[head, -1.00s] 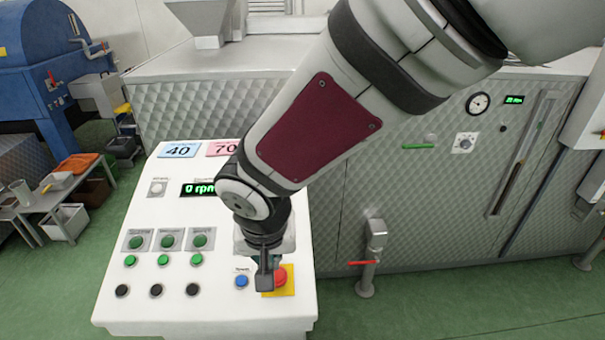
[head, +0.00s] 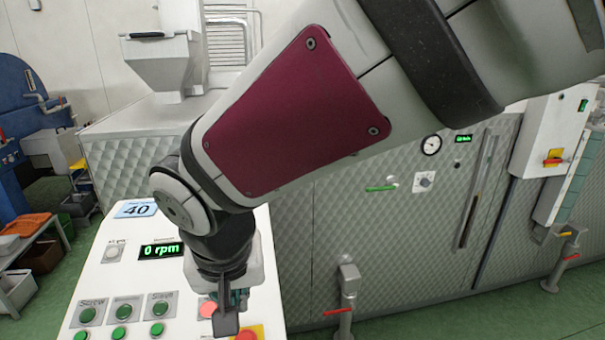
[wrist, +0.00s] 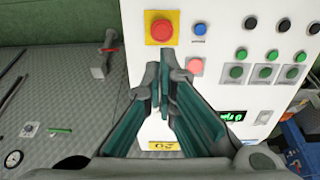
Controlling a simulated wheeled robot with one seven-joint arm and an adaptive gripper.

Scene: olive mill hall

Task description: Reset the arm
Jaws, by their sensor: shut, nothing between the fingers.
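My gripper (head: 226,318) hangs above the white control panel (head: 92,275) at the lower middle of the head view, fingers together and empty. In the wrist view the fingers (wrist: 160,72) are shut, tips pointing toward the panel's red mushroom button (wrist: 162,31) on its yellow plate. A salmon-coloured button (wrist: 195,67) is just right of the fingertips; it also shows in the head view (head: 208,308). A blue button (wrist: 199,29) is right of the red one. I cannot tell the gap between fingertips and panel. My arm hides the panel's upper right.
Green buttons (wrist: 236,72) and black buttons (wrist: 250,23) line the panel. A display (head: 161,250) reads 0 rpm. A quilted steel machine (head: 400,235) stands behind, with a red-handled valve (head: 347,292) right of the panel. Green floor is open at lower right.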

